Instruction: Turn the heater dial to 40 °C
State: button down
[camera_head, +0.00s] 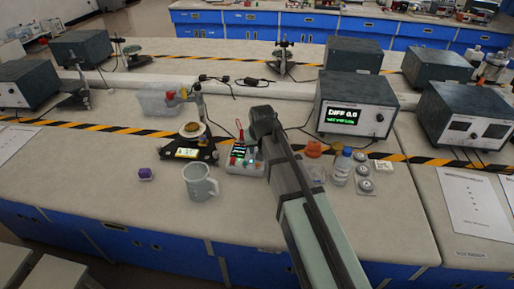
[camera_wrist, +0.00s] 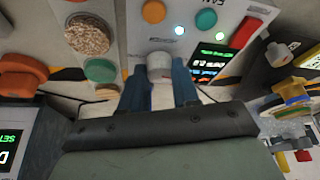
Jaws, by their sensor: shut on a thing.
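The heater dial, a pale knob (camera_wrist: 160,65), sits on a white control panel (camera_wrist: 150,32) in the wrist view. My gripper (camera_wrist: 160,80) is shut on this knob, one blue finger on each side. A dark display (camera_wrist: 212,64) with green text is beside the knob; it appears upside down and I cannot read its value. In the head view, a small control box (camera_head: 256,168) with a lit green display stands beside my arm. The dial and fingertips are hard to make out there. The dial's pointer mark is not visible.
A grey mug (camera_head: 200,184), a dark scale (camera_head: 196,152) and a purple block (camera_head: 146,174) stand to the left. A large instrument (camera_head: 352,112) reads "DIFF 0.0". Bottles and orange pieces (camera_head: 314,149) crowd the right of my arm. The front-left bench is clear.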

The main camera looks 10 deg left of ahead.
jog(key=m+h, duration=0.1)
jog(key=m, duration=0.2)
jog(key=m+h, duration=0.1)
jog(key=m, duration=0.1)
jog(key=shift+a+m, duration=0.2)
jog(key=shift+m, duration=0.2)
dwell(0.4)
jog(key=c, duration=0.8)
grip_release()
jog(key=v, duration=1.4)
jog(key=shift+s+a+f, duration=0.15)
jog(key=shift+a, duration=0.1)
